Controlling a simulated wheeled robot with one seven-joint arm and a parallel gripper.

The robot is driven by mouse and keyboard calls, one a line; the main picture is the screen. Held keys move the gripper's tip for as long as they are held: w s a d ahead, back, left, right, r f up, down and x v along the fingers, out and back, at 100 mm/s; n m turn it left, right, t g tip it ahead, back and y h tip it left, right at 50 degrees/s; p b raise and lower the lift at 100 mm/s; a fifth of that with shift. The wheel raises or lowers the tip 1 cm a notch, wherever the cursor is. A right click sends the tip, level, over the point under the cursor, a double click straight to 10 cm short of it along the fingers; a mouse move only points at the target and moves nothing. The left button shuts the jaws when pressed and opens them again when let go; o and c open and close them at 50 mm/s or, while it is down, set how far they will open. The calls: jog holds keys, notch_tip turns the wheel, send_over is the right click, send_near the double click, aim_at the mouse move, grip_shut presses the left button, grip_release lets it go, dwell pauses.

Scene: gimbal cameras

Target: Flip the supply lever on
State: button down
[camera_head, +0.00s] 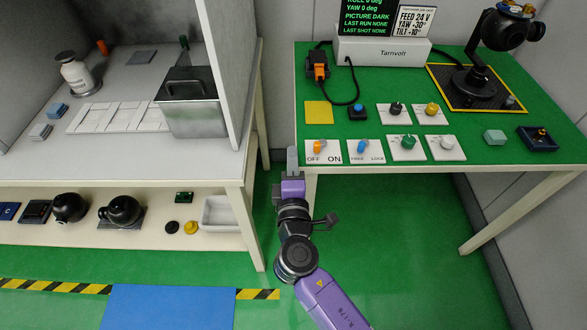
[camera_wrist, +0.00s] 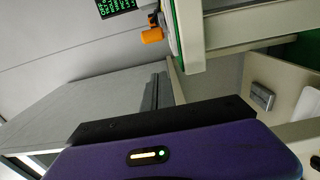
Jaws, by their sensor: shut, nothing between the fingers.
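The supply lever (camera_head: 319,147) is an orange handle on a white plate (camera_head: 335,149) marked OFF and ON, at the front left corner of the green table. The handle sits on the OFF side of the plate. My gripper (camera_head: 292,158) is shut and empty, just left of that corner, beside the plate and apart from the lever. In the wrist view, an orange part (camera_wrist: 152,35) shows by the green table edge; I cannot tell whether it is the lever. The fingertips are not clear in the wrist view.
A blue FREE/LOCK lever (camera_head: 362,147) stands right of the supply plate, with green and white knobs further right. The left bench (camera_head: 215,165) is close to my gripper's left.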

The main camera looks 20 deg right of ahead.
aim_at(320, 149)
jog(key=d, duration=0.1)
jog(key=w+d+p, duration=0.1)
jog(key=d, duration=0.1)
jog(key=shift+w+d, duration=0.1)
jog(key=shift+w, duration=0.1)
jog(key=shift+s+d, duration=0.4)
jog(key=shift+d, duration=0.1)
jog(key=shift+s+d+n+t+y+p, duration=0.2)
jog(key=shift+n+y, duration=0.15)
jog(key=shift+y, duration=0.25)
jog(key=shift+s+d+n+t+y+p, duration=0.1)
jog(key=shift+s+n+y+p, duration=0.1)
jog(key=shift+n+y, duration=0.3)
jog(key=shift+s, duration=0.1)
jog(key=shift+s+d, duration=0.35)
jog(key=shift+d, duration=0.15)
jog(key=shift+s+d, duration=0.4)
jog(key=shift+d, duration=0.25)
jog(key=shift+a, duration=0.15)
